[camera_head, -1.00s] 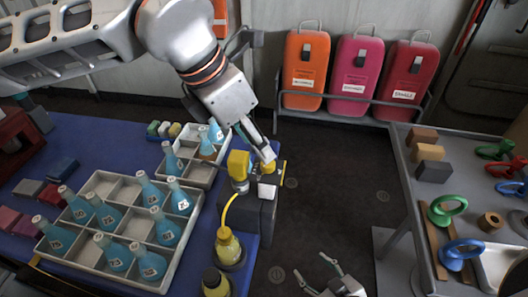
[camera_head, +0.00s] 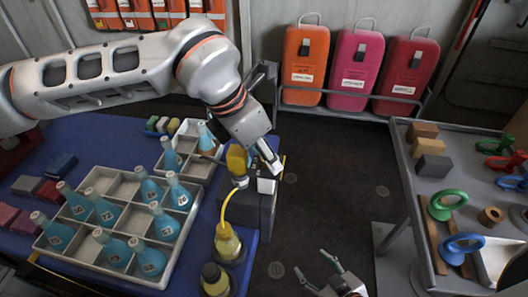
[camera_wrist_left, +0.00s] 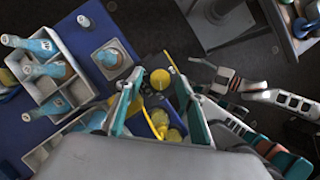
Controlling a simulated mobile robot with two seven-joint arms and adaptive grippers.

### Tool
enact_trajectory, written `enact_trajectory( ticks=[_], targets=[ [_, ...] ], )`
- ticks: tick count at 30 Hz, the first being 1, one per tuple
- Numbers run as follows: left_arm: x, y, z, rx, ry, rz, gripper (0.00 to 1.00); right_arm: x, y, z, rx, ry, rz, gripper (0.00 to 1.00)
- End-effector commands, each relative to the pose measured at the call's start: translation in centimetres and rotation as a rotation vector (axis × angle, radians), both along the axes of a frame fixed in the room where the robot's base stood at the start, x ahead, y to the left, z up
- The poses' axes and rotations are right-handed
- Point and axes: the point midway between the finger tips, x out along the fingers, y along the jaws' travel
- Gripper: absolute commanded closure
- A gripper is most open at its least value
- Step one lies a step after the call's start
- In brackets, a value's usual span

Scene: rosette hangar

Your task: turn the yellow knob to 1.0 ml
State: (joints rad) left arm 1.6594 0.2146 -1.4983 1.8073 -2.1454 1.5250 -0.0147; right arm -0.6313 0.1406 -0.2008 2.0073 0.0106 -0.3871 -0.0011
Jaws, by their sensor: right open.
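The yellow knob (camera_wrist_left: 160,78) shows in the left wrist view, between and just beyond the fingertips of my left gripper (camera_wrist_left: 158,80). Those fingers are spread, with a gap on both sides of the knob. In the head view my left gripper (camera_head: 252,162) points down over a dark box (camera_head: 247,212) with a yellow fitting (camera_head: 237,160) on it. The knob's scale and reading are too small to make out. My right gripper (camera_head: 328,274) is open and empty at the bottom of the head view, over the floor.
A divided tray (camera_head: 108,180) of blue bottles stands on the blue table left of the box, with a smaller one behind. Yellow bottles (camera_head: 228,243) stand close in front of the box. A grey cart (camera_head: 408,185) is at right. Floor between is clear.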

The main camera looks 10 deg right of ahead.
Motion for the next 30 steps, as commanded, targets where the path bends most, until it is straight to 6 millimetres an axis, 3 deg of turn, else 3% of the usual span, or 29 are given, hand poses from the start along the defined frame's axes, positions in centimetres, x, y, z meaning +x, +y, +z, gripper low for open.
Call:
enact_trajectory(
  ticks=[1,4,5,17,30],
  targets=[
    [0.0,0.0,0.0,0.000,0.000,0.000,0.70,0.2,0.0,0.1,0.000,-0.003,0.000,0.45],
    [0.0,0.0,0.0,0.000,0.000,0.000,0.95,0.3,0.0,0.2,0.000,-0.006,0.000,0.45],
    [0.0,0.0,0.0,0.000,0.000,0.000,1.00,0.4,0.0,0.2,0.000,-0.006,0.000,0.45],
    [0.1,0.0,0.1,-0.002,-0.001,-0.052,1.00,0.1,0.0,0.0,0.001,-0.002,0.000,0.45],
    [0.4,0.1,0.1,-0.002,-0.002,-0.363,1.00,-0.7,0.1,-0.4,0.001,0.012,0.001,0.45]
  ],
)
